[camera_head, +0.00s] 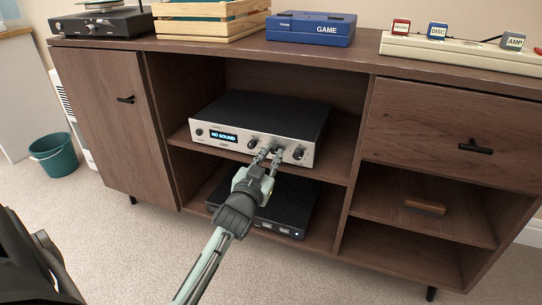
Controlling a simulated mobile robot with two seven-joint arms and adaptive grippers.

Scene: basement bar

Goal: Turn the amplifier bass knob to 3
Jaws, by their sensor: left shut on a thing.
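The silver-fronted amplifier (228,149) sits on the upper middle shelf of the brown cabinet. Its small display (223,135) reads "NO SOUND". Dark knobs line the right part of its front, among them one on the left (252,144) and one on the right (298,153). My left gripper (270,154) reaches up to the front panel, its fingers shut on the middle knob (274,148), which they partly hide. The knob labels and pointer marks are too small to read, so I cannot tell its setting. My right gripper is not in view.
A black box (295,208) lies on the shelf below. The cabinet top (360,50) carries a turntable (100,22), a wooden crate (208,22), a blue GAME console (310,29) and a power strip (450,52) with labelled plugs. A teal bin (54,155) stands at left.

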